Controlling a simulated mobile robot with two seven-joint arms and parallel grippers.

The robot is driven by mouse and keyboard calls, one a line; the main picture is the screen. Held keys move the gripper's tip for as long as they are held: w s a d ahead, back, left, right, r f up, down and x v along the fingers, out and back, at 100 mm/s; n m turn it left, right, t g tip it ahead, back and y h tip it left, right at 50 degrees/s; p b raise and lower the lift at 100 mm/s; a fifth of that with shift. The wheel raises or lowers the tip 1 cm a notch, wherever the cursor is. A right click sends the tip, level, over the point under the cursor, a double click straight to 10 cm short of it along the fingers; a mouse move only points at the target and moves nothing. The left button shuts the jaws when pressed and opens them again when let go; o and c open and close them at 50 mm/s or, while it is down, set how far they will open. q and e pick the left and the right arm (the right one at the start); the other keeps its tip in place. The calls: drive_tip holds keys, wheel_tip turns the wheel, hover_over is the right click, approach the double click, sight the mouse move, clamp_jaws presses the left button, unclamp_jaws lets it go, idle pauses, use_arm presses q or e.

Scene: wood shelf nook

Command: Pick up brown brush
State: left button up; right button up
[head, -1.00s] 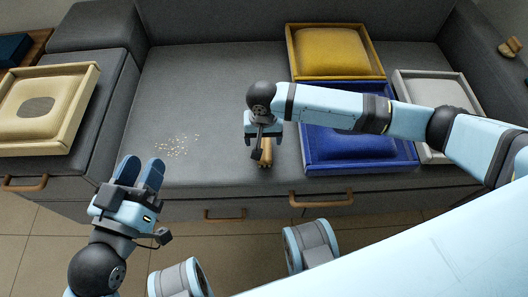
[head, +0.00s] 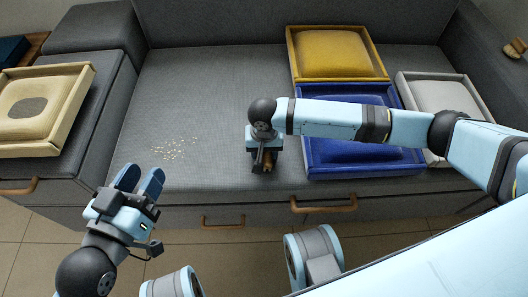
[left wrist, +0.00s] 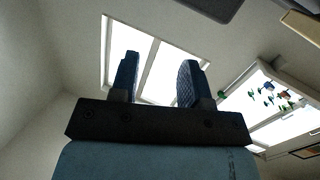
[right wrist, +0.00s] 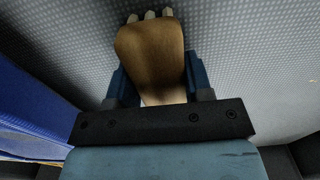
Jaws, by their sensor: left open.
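The brown brush (right wrist: 150,55) fills the space between the fingers of my right gripper (right wrist: 160,88) in the right wrist view. Its wide brown end points away from the wrist, with pale tips beyond it. In the head view only a small part of the brush (head: 268,168) shows below my right gripper (head: 264,158), near the sofa seat's front edge. The right fingers stand apart, one on each side of the brush. My left gripper (head: 140,181) is open and empty in front of the seat; its fingers also show apart in the left wrist view (left wrist: 160,70).
Pale crumbs (head: 173,149) lie on the grey seat (head: 210,90) left of the brush. A blue cushion tray (head: 365,170), a yellow one (head: 338,55) and a light grey one (head: 440,95) stand to the right. A cream cushion tray (head: 75,115) is at left.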

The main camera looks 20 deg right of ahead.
wheel_tip(320, 180, up, 6)
drive_tip(key=p, duration=0.3)
drive_tip(key=shift+f, duration=0.15)
use_arm(q)
wheel_tip(320, 180, up, 8)
drive_tip(key=n+t+p, duration=0.1)
drive_tip(key=t+p, duration=0.2)
drive_tip(key=p, duration=0.3)
drive_tip(key=shift+s+a+r+n, duration=0.2)
drive_tip(key=shift+s+a+n, duration=0.15)
drive_tip(key=shift+a+n, duration=0.1)
use_arm(e)
wheel_tip(320, 180, up, 14)
